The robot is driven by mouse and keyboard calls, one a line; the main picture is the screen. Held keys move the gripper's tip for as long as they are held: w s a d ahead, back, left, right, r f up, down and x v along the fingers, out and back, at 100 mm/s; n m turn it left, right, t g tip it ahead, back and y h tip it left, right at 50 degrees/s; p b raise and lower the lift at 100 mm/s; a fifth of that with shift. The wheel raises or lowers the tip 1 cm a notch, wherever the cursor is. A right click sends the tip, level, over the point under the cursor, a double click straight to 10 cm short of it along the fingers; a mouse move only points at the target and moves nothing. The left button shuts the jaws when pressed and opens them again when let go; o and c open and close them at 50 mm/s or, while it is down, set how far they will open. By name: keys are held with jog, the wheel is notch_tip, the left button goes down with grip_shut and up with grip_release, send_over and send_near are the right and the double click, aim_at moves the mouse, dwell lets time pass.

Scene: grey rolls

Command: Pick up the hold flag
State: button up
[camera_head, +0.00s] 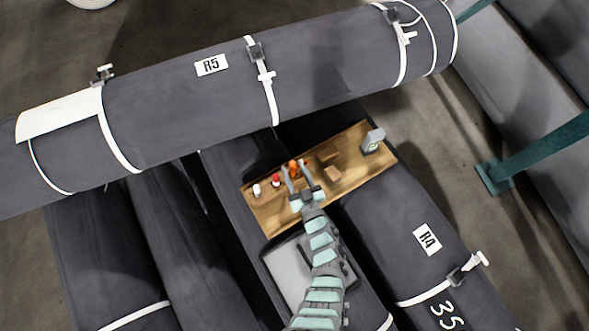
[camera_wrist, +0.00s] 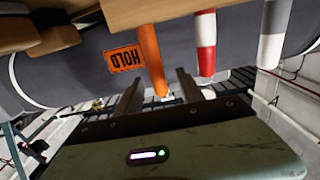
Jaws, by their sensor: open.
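The hold flag (camera_head: 293,166) is orange and stands on the wooden board between my fingers and the far roll. In the wrist view, its orange post and its HOLD plate (camera_wrist: 125,58) show inverted. My gripper (camera_head: 296,176) is open over the board. In the wrist view, the orange post lies between the two fingertips (camera_wrist: 158,88), with a gap visible on both sides. I cannot tell whether either finger touches it. The HOLD plate is to the left of the post, near the left finger.
A red-and-white post (camera_head: 276,181) and a white-and-grey post (camera_head: 257,190) stand beside the flag on the wooden board (camera_head: 350,180). Brown blocks (camera_head: 332,173) and a small grey device (camera_head: 373,140) are to the right. Roll R5 (camera_head: 180,100) lies behind; roll R4 (camera_head: 385,220) is at right.

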jog(key=b+x, duration=0.2)
jog(key=x, duration=0.2)
jog(key=shift+w+r, duration=0.15)
jog(key=shift+w, duration=0.3)
jog(key=shift+c, duration=0.7)
grip_shut()
